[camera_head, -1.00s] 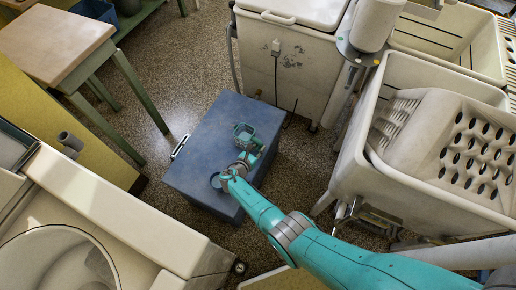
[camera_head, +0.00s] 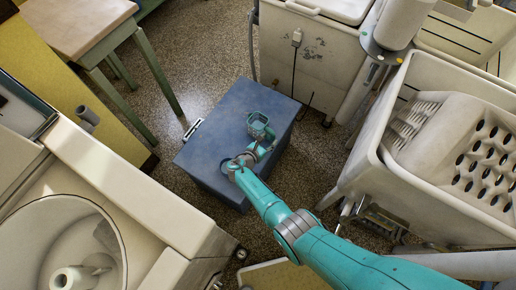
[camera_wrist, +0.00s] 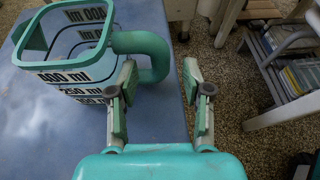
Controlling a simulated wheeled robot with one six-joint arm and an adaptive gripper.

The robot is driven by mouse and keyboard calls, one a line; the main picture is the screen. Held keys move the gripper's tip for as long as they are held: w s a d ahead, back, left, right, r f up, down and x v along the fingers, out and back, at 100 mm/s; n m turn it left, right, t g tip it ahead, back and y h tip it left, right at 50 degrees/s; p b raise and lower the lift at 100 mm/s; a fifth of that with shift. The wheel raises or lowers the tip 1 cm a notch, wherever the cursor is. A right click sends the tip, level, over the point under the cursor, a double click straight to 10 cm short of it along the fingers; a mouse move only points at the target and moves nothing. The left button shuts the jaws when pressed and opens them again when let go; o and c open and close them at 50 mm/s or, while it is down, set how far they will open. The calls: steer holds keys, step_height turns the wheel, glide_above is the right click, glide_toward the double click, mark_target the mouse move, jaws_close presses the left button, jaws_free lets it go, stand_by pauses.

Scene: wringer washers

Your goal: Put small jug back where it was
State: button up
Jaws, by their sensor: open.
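The small jug (camera_head: 260,126) stands upright on the blue chest (camera_head: 215,137). In the wrist view the jug (camera_wrist: 92,48) is see-through with a teal rim, black millilitre marks and a thick teal handle on its right side. My gripper (camera_head: 262,147) is just on the near side of the jug. In the wrist view my gripper (camera_wrist: 160,100) is open, with nothing clasped between its fingers. The handle lies just ahead of the fingers, partly behind the left one; I cannot tell whether they touch. The jug's base is partly hidden.
A white tub with a ribbed washboard (camera_head: 435,130) stands right of the chest, and a white washer (camera_head: 320,55) behind it. Another washer (camera_head: 130,205) is at the lower left. A wooden-topped table (camera_head: 75,30) stands at the upper left. Speckled floor (camera_head: 205,75) is clear between them.

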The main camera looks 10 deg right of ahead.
steer(key=v, duration=0.9)
steer(key=shift+r, duration=0.1)
steer(key=s+d+f+m+g+y, duration=0.1)
steer(key=s+d+f+m+y, duration=0.1)
steer(key=s+d+f, duration=0.3)
steer(key=s+d+f+m+y, duration=0.2)
steer(key=s+f+m, duration=0.1)
steer(key=s, duration=0.5)
steer(key=s+d+r+m+y, duration=0.1)
steer(key=s+r+m+y, duration=0.15)
steer(key=s, duration=0.45)
steer(key=s+r+m+y, duration=0.2)
steer(key=s+m, duration=0.1)
steer(key=s, duration=0.4)
steer(key=s+r+m+t, duration=0.2)
steer(key=s+r+m, duration=0.2)
steer(key=r, duration=0.8)
steer(key=s+r+m+t+y, duration=0.1)
steer(key=s+r+m+t, duration=0.2)
steer(key=r, duration=0.9)
steer(key=s+r+m+t, duration=0.2)
steer(key=s+r+m, duration=0.4)
steer(key=r, duration=0.6)
steer(key=shift+s+r+m+y, duration=0.3)
steer(key=shift+r+m+y, duration=0.1)
steer(key=shift+m, duration=0.85)
